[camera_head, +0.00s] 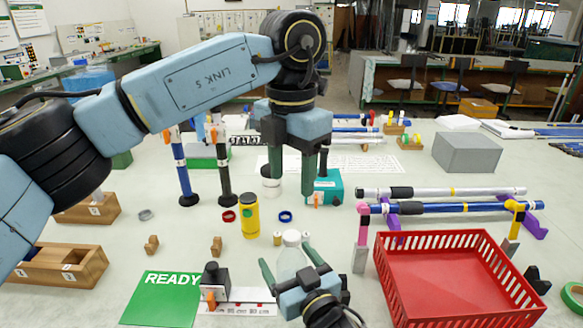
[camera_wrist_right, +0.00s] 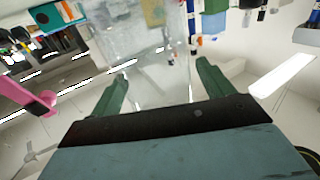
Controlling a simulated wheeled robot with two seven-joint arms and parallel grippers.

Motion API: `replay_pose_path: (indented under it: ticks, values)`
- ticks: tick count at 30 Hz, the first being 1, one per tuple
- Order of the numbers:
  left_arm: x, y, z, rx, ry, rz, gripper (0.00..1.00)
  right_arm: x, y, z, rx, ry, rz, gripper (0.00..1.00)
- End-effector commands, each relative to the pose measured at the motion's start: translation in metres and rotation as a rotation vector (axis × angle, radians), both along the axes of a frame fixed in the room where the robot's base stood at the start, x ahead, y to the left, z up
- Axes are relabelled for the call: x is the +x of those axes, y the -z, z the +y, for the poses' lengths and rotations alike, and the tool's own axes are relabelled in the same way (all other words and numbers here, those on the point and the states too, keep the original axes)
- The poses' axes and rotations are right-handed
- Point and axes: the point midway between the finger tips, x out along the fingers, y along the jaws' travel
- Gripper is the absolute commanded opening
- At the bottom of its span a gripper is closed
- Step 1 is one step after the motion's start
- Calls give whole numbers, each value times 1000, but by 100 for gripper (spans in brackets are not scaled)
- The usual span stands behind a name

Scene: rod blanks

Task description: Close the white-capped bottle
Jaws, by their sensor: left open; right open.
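A clear bottle with a white cap or top (camera_head: 291,239) stands at the front middle of the table. I cannot tell whether its cap is tight. My right gripper (camera_head: 291,265) is open, its fingers on either side of the bottle body. In the right wrist view the clear bottle (camera_wrist_right: 150,75) shows between the spread fingers of that gripper (camera_wrist_right: 162,85); contact is unclear. My left gripper (camera_head: 291,185) is open, pointing down, higher and farther back.
A black-and-orange device (camera_head: 214,283) stands front left. A red basket (camera_head: 395,290) and rods on stands (camera_head: 450,208) occupy the right.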

Motion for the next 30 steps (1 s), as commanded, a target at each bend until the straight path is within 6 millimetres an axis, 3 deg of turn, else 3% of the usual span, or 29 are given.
replay_pose_path:
  ticks: [18,24,30]
  values:
    - [0,-10,0,0,0,0,53,-101,1,-51,-2,0,4,80]
    - [0,-10,0,0,0,0,53,-115,0,-59,0,0,1,80]
    - [0,-10,0,0,0,0,53,-117,0,-60,0,0,1,80]
